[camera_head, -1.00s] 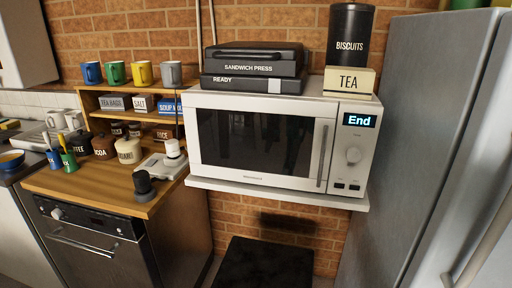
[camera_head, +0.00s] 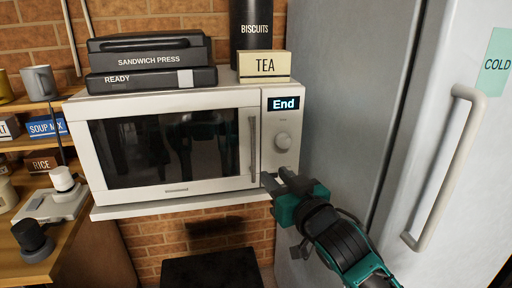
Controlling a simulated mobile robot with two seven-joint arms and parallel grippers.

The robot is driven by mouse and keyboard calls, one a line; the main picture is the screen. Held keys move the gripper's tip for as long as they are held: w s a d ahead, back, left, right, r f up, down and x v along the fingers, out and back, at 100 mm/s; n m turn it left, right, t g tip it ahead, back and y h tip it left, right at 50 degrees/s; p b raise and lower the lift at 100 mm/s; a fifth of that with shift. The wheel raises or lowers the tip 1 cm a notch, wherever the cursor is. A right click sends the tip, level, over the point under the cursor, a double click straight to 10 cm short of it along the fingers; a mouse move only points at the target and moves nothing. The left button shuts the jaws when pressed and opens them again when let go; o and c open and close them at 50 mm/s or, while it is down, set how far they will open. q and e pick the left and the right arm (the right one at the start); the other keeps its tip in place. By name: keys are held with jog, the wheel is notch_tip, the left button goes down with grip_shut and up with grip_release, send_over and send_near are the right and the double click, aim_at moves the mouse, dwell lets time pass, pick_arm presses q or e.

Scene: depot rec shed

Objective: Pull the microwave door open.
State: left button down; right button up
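The white microwave (camera_head: 180,98) sits on a wall shelf, with "End" lit on its display. Its dark-windowed door (camera_head: 165,148) looks shut. The upright silver door handle (camera_head: 252,148) is at the door's right edge. My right gripper (camera_head: 276,180) comes in from the lower right, in front of the microwave's lower right corner, below and right of the handle. Its two grey fingers look apart with nothing between them. I cannot see it touching the handle. My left gripper is not in view.
A grey fridge (camera_head: 345,110) with a long door handle (camera_head: 447,165) stands close on the right. A sandwich press (camera_head: 150,50), a TEA box (camera_head: 264,66) and a BISCUITS canister (camera_head: 256,30) rest on the microwave. A wooden counter (camera_head: 60,250) with kitchen items is at left.

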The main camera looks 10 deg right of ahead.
aim_at(254, 148)
jog(key=w, duration=0.4)
jog(key=w+a+r, duration=0.1)
jog(key=w, duration=0.3)
jog(key=w+a, duration=0.1)
jog(key=w, duration=0.4)
jog(key=shift+a+r, duration=0.1)
jog(key=shift+r, duration=0.05)
grip_shut()
dwell(0.4)
